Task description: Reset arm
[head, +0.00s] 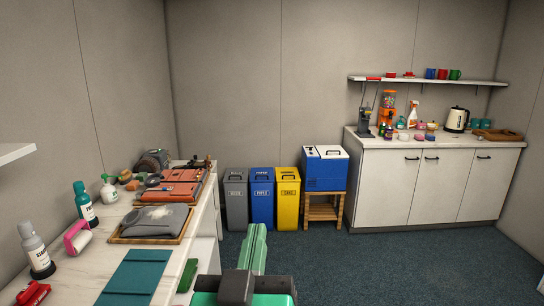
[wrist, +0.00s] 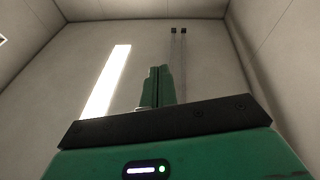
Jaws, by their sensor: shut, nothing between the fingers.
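My gripper (wrist: 159,72) shows in the wrist view, with its green fingers together and nothing between them. In the head view, green and black parts of my arm rise at the bottom centre, beside the right edge of the near counter.
Bins (head: 262,200), a blue cooler (head: 325,168) and a cabinet (head: 430,185) stand behind.

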